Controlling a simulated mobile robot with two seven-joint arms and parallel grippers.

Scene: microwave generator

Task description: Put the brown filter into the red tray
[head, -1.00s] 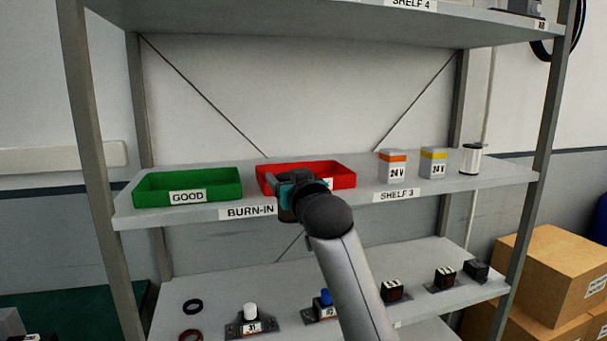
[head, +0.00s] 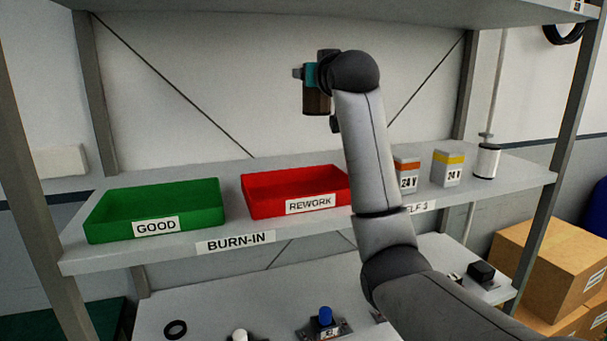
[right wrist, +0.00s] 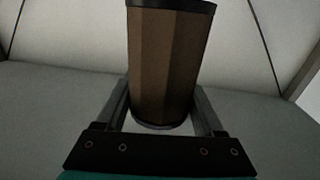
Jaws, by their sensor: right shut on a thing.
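The brown filter (head: 316,101) is a dark brown cylinder with black ends. My right gripper (head: 309,74) is shut on it and holds it upright in the air, above and behind the red tray. In the right wrist view the filter (right wrist: 165,65) stands between the two fingers of the right gripper (right wrist: 160,108). The red tray (head: 292,188), labelled REWORK, sits on the middle shelf and looks empty. My left gripper is not in view.
A green tray (head: 153,210) labelled GOOD stands left of the red tray. Two 24 V boxes (head: 448,169) and a white cylinder (head: 487,161) stand on the right of the shelf. An upper shelf (head: 300,16) hangs above. A post (head: 33,190) rises at the left.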

